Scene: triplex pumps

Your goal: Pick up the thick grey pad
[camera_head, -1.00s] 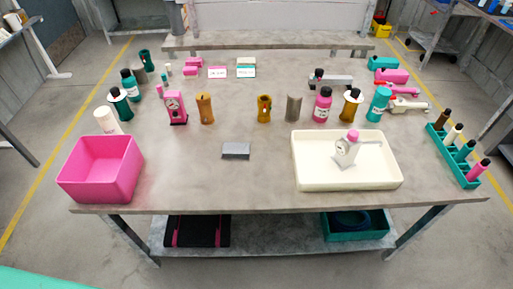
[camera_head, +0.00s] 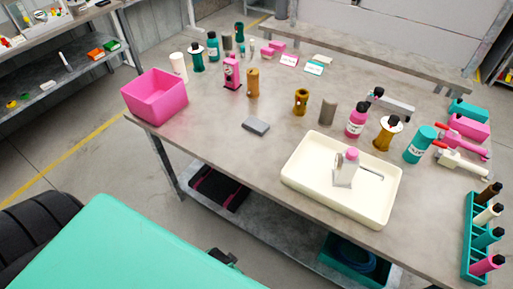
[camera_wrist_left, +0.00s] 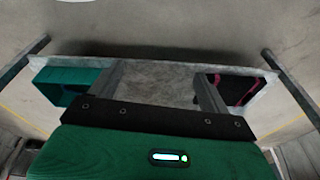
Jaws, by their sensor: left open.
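The thick grey pad (camera_head: 256,126) is a small flat dark-grey block lying on the tabletop, near the front edge and left of the white tray. Nothing touches it. My left gripper (camera_wrist_left: 161,72) shows in the left wrist view, with two grey fingers apart and nothing between them. It faces the table's lower shelf, and the pad is not visible in that view. In the head view I cannot make out the left gripper clearly. My right gripper is not in view.
On the table (camera_head: 215,150), a pink bin (camera_head: 155,97) stands left and a cream tray (camera_head: 330,205) holding a pink-capped item stands right. Several bottles and cylinders stand behind the pad. A teal rack (camera_head: 475,240) is far right. The tabletop around the pad is clear.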

